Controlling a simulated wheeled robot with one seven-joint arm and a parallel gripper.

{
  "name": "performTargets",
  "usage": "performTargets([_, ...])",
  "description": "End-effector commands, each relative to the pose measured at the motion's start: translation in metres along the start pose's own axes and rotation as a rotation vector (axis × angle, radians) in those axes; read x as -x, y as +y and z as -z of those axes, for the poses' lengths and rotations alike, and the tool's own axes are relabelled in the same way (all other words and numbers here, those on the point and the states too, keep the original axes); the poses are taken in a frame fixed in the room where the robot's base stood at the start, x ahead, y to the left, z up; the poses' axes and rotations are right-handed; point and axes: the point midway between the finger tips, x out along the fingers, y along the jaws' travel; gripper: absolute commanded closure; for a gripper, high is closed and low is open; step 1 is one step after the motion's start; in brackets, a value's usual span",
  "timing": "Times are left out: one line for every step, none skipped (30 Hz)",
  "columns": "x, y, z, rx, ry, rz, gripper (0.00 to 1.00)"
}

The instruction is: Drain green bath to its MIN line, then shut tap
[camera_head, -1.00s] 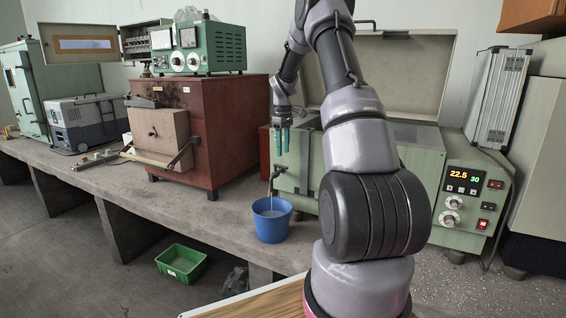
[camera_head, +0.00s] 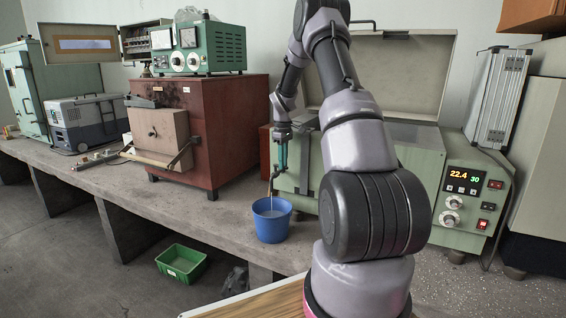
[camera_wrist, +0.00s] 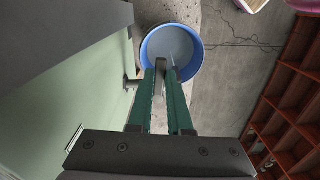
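The green bath (camera_head: 312,182) stands on the bench with its lid up. My arm hides much of its front, and I cannot make out its water level or MIN line. The tap (camera_head: 271,180) sits low on its left front, and a thin stream runs from it into the blue bucket (camera_head: 271,228). My gripper (camera_head: 281,172) points down just above the tap. In the wrist view its green fingers (camera_wrist: 162,75) have a narrow gap with a greyish bar in it, possibly the tap lever; I cannot tell whether they grip it. The bucket (camera_wrist: 147,50) holds water there.
The bath's panel (camera_head: 468,181) reads 22.4 and 30. A red-brown furnace (camera_head: 228,125) stands left of the bath with a green instrument (camera_head: 222,48) on top. A green crate (camera_head: 181,262) is on the floor. The bench front left of the bucket is clear.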

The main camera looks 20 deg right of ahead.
Motion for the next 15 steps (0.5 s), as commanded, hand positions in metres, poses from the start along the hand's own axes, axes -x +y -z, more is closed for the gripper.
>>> performTargets([0.0002, 0.0009, 0.0001, 0.016, 0.000, 0.000, 1.00])
performTargets([0.0003, 0.0017, 0.0001, 0.033, 0.001, 0.000, 1.00])
performTargets([0.0003, 0.0027, 0.0002, 0.061, 0.001, 0.000, 1.00])
performTargets([0.0005, 0.0033, 0.0005, 0.079, 0.001, 0.000, 1.00])
performTargets([0.0006, 0.0039, 0.0006, 0.096, 0.002, 0.000, 1.00])
performTargets([0.0007, 0.0044, 0.0007, 0.111, 0.002, 0.000, 1.00])
performTargets([0.0008, 0.0046, 0.0007, 0.119, 0.002, -0.001, 1.00])
performTargets([0.0008, 0.0047, 0.0008, 0.122, 0.002, -0.001, 1.00])
performTargets([0.0009, 0.0047, 0.0008, 0.123, 0.001, -0.001, 1.00])
performTargets([0.0009, 0.0047, 0.0008, 0.123, 0.001, -0.001, 1.00])
performTargets([0.0009, 0.0047, 0.0008, 0.123, 0.001, -0.001, 1.00])
performTargets([0.0009, 0.0047, 0.0008, 0.123, 0.001, -0.001, 1.00])
performTargets([0.0010, 0.0047, 0.0008, 0.123, 0.001, -0.002, 1.00])
performTargets([0.0010, 0.0047, 0.0009, 0.123, 0.002, -0.002, 1.00])
performTargets([0.0010, 0.0048, 0.0009, 0.122, 0.001, -0.002, 0.71])
